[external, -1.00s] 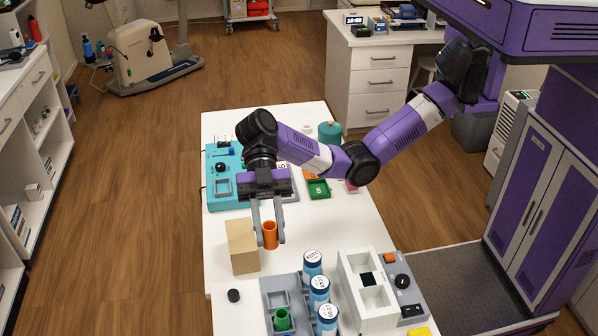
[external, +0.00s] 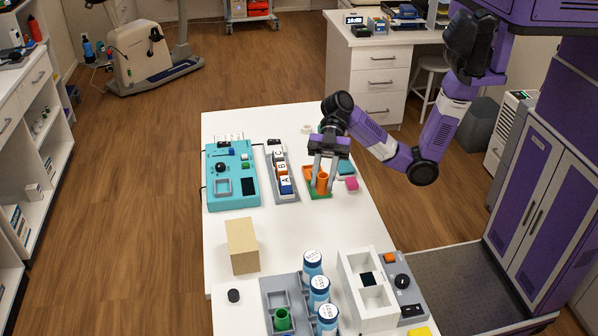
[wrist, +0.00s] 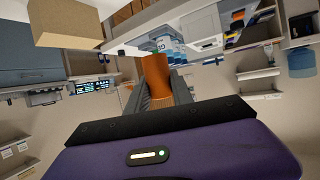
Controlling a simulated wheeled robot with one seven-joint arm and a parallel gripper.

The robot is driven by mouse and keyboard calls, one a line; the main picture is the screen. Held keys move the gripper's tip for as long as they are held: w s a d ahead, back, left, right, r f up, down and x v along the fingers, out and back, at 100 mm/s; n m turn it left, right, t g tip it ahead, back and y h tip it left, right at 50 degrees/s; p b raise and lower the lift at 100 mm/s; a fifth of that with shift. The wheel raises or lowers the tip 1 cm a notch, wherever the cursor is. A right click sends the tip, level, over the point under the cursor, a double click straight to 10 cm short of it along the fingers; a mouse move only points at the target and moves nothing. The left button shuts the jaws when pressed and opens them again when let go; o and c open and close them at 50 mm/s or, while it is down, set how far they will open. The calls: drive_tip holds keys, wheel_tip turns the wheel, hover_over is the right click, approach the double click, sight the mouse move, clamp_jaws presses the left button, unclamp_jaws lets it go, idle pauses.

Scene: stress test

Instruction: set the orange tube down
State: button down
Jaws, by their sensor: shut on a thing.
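The orange tube (external: 322,182) is upright between the fingers of my gripper (external: 322,180) in the external view. It stands over a green square pad or tray (external: 319,194); I cannot tell whether its bottom touches it. In the wrist view the tube (wrist: 155,75) sits between the two fingers of my gripper (wrist: 158,92), which is shut on it.
Left of the gripper is a grey rack of lettered blocks (external: 283,176), then a teal panel (external: 231,178). A pink block (external: 351,184) and a teal block (external: 346,169) lie close on the right. The table's middle is clear.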

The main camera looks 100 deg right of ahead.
sight(325, 240)
drive_tip(key=shift+s+r, duration=0.4)
drive_tip(key=shift+s, duration=0.3)
wheel_tip(325, 240, down, 20)
drive_tip(key=shift+r, duration=0.2)
drive_tip(key=c, duration=1.6)
unclamp_jaws()
drive_tip(key=shift+f, duration=0.15)
drive_tip(key=o, duration=0.5)
